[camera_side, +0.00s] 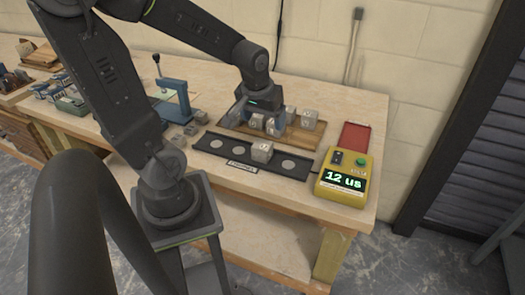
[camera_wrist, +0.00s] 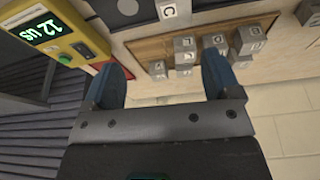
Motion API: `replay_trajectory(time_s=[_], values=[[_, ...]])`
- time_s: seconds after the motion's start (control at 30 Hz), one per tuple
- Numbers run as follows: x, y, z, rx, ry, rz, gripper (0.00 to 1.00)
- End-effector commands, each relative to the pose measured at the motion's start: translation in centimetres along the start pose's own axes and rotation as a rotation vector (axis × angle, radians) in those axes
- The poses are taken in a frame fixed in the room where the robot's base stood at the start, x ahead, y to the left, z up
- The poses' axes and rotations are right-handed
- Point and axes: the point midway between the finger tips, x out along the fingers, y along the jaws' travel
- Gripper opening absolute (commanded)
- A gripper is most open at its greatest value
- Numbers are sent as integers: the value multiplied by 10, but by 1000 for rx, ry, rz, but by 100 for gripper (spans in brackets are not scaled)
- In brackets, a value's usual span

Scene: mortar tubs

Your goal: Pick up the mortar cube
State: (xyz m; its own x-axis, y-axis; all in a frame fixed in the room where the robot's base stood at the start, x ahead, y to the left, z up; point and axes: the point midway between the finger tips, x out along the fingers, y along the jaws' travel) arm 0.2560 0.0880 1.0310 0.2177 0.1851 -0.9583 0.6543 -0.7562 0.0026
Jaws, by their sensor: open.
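Several grey mortar cubes with letter marks stand on a wooden board; one (camera_side: 309,117) is at its right part in the side view. In the wrist view, a small cube (camera_wrist: 157,70) appears between my fingers, and others (camera_wrist: 184,46) (camera_wrist: 250,39) stand to the right. Another cube (camera_side: 262,151) sits on the dark strip with pale discs; it also shows in the wrist view (camera_wrist: 171,12). My gripper (camera_side: 256,119) is over the board, pointing down, with blue fingers apart in the wrist view (camera_wrist: 162,72). It looks empty. Its exact height above the cubes is unclear.
The dark strip (camera_side: 212,147) lies in front of the wooden board (camera_side: 297,138). A yellow meter reading "12 us" (camera_side: 341,178) and a red tray (camera_side: 354,138) are at right. A blue press (camera_side: 173,97) and several grey blocks (camera_side: 178,138) are at left. A wall is behind.

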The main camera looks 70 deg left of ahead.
Motion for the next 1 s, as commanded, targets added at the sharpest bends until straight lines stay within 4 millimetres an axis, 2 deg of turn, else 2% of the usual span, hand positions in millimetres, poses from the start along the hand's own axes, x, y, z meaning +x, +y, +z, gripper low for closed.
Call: replay_trajectory(time_s=[0.13, 0.6, 0.87, 1.0], values=[[17, -13, -5, -71, -22, -24, 83], [88, -15, -3, -71, -25, -25, 83], [103, -16, -3, -71, -21, -23, 83], [118, -20, -2, -70, -24, -23, 83]])
